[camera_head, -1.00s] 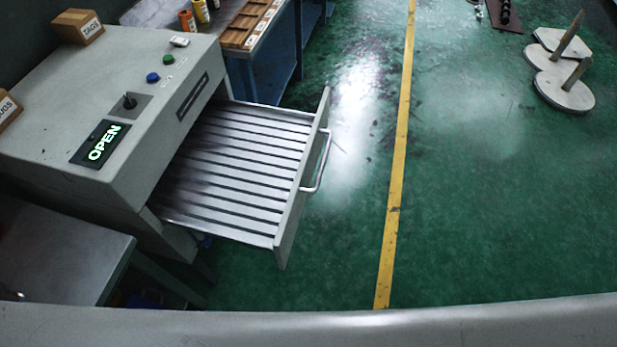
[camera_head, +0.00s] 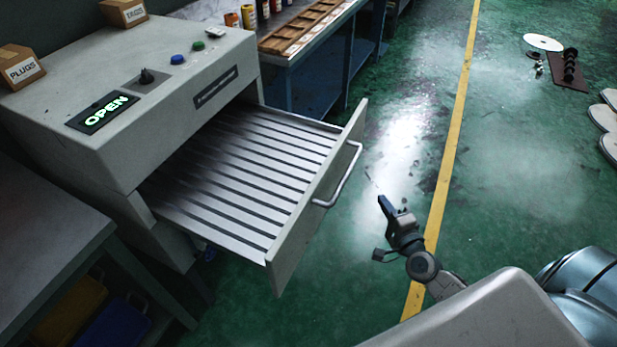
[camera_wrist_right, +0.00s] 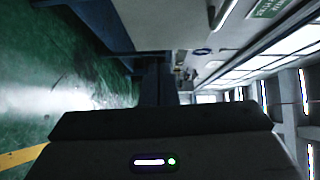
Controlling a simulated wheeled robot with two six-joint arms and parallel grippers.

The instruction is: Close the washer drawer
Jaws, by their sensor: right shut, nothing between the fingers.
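The washer drawer (camera_head: 262,180) is pulled well out of the grey washer (camera_head: 150,70). It has a slatted metal bed, a flat front panel and a bar handle (camera_head: 340,176). The washer's display (camera_head: 103,111) reads OPEN in green. My right gripper (camera_head: 382,202) is shut and empty, to the right of the drawer front and apart from the handle. My left gripper is not in view.
A workbench (camera_head: 300,62) with bottles and a wooden tray (camera_head: 306,26) stands beyond the drawer. A grey table (camera_head: 40,240) with yellow and blue bins beneath is at lower left. Boxes, one labelled PLUGS (camera_head: 20,68), sit on the washer. Green floor right of the drawer is mostly clear.

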